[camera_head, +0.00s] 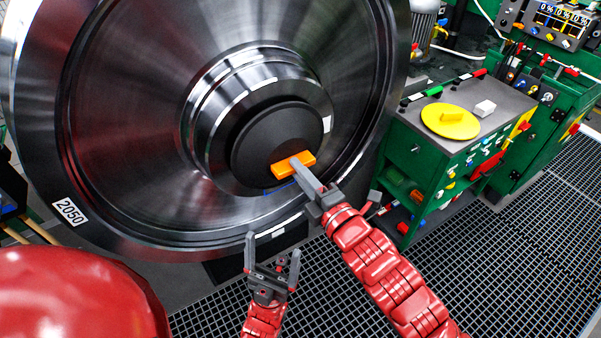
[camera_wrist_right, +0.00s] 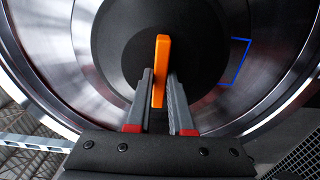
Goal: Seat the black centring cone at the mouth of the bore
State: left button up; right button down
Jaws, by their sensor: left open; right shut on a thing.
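The black centring cone (camera_head: 272,138) is at the hub of the large steel rail wheel (camera_head: 140,110), covering the mouth of the bore, which is hidden behind it. An orange handle (camera_head: 292,164) stands out from the cone's face. My right gripper (camera_head: 297,165) is shut on this handle. In the right wrist view the handle (camera_wrist_right: 160,72) is between the two fingers, with the dark cone (camera_wrist_right: 190,45) behind it. Whether the cone touches the hub all round cannot be told. My left gripper (camera_head: 272,262) is open and empty, below the hub and in front of the wheel.
A blue outline (camera_wrist_right: 236,62) marks the hub face. The grating floor (camera_head: 500,270) at right is clear.

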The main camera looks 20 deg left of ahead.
jog(key=shift+w+a+r+b, duration=0.1)
jog(key=shift+w+a+b, duration=0.25)
jog(key=shift+a+b, duration=0.15)
jog(key=c, duration=0.7)
grip_release()
jog(key=p+v, duration=1.4)
jog(key=v, duration=0.3)
jog(key=shift+s+d+p, duration=0.15)
jog(key=shift+d+p, duration=0.05)
jog(key=shift+p, duration=0.2)
